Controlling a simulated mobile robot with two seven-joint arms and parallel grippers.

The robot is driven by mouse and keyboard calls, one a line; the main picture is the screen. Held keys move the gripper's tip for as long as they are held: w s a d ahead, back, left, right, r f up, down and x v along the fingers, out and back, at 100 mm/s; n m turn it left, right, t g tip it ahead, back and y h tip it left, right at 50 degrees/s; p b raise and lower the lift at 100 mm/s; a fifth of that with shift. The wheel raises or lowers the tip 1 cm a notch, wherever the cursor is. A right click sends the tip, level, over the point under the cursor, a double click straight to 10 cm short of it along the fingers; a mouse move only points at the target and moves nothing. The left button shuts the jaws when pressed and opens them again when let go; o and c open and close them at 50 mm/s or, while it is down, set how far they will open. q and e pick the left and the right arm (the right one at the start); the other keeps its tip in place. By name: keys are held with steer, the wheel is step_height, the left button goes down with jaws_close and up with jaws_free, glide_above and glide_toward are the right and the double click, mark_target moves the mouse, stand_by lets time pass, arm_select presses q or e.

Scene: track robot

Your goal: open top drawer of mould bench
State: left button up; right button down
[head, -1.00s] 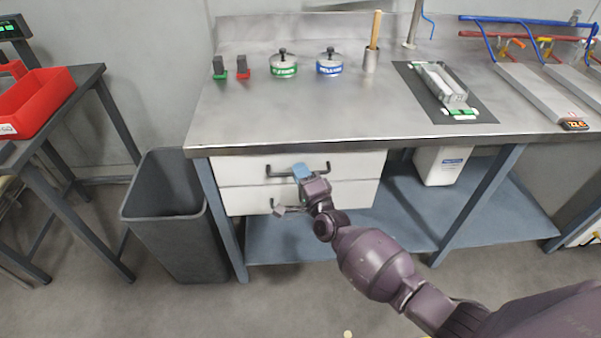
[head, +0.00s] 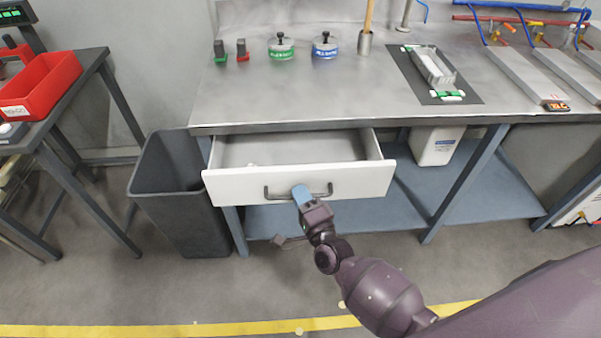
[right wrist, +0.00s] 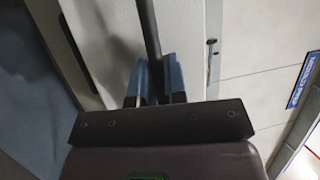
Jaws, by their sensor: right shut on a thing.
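The mould bench has a steel top (head: 320,100) and a white top drawer (head: 235,188) under its left part. The drawer stands pulled out, and its inside shows pale, with a small light thing near the left. Its dark bar handle (head: 325,194) is on the front. My right gripper (head: 301,192) is shut on the handle near its middle. In the right wrist view, the blue fingers (right wrist: 155,80) sit on both sides of the dark handle bar (right wrist: 148,28). My left gripper is not in view.
A grey bin (head: 178,190) stands close to the left of the drawer. A side table with a red tray (head: 42,88) is at the far left. A white container (head: 436,146) is on the blue lower shelf (head: 390,210). Open floor lies in front.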

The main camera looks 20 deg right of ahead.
steer(key=s+a+p, duration=0.1)
steer(key=s+a, duration=0.1)
steer(key=s, duration=0.7)
steer(key=s+a+p, duration=0.1)
steer(key=s+a, duration=0.2)
steer(key=s, duration=0.5)
steer(key=shift+s, duration=0.4)
steer(key=c, duration=1.5)
jaws_free()
steer(key=shift+o, duration=0.2)
steer(key=shift+s, duration=0.1)
steer(key=v, duration=1)
steer(key=shift+s+b, duration=0.3)
steer(key=shift+f, duration=0.1)
